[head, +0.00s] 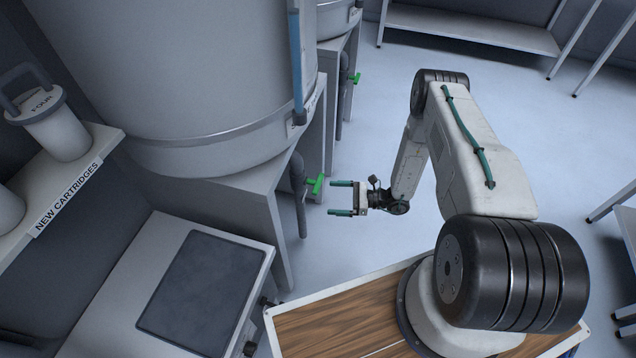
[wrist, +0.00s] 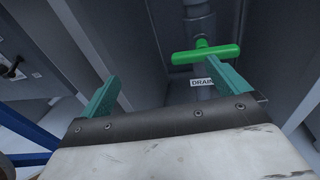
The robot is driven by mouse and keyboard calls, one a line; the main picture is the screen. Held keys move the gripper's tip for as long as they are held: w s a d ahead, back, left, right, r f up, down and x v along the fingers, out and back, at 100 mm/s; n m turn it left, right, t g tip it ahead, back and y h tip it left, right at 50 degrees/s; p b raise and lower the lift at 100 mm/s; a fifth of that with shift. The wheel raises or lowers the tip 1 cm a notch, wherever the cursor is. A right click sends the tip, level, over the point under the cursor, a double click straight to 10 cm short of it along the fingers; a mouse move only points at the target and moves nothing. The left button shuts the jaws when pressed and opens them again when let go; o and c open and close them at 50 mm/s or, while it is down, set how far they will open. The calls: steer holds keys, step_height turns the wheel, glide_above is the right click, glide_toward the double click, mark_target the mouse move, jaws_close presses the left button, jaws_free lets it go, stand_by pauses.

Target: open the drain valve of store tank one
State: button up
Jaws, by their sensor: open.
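The drain valve's green T-shaped handle (head: 315,185) sits on a grey drain pipe (head: 299,190) below the large near tank (head: 190,75). In the wrist view the green handle (wrist: 206,54) lies crosswise in front of the pipe, above a label reading "DRAIN" (wrist: 202,82). My gripper (head: 341,198) is open and empty, just right of the handle and apart from it. In the wrist view its two teal fingers (wrist: 168,92) point toward the handle, which stands beyond the fingertips and toward the right finger. The tank's number is not readable.
A second tank behind has its own green handle (head: 355,78). A cabinet with a dark top panel (head: 203,293) stands at the lower left. A shelf labelled "NEW CARTRIDGES" (head: 68,196) holds a cartridge marked "FOUR" (head: 57,132). The floor (head: 385,120) behind my arm is clear.

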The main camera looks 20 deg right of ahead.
mark_target(318, 182)
steer(key=w+a+t, duration=0.1)
steer(key=w, duration=0.2)
steer(key=w+a+m+t, duration=0.1)
steer(key=w, duration=0.2)
steer(key=w+a+f+t+h, duration=0.1)
steer(key=w, duration=0.2)
steer(key=shift+a+m+t, duration=0.3)
steer(key=shift+a+m, duration=0.05)
steer(key=shift+m, duration=0.05)
steer(key=c, duration=0.7)
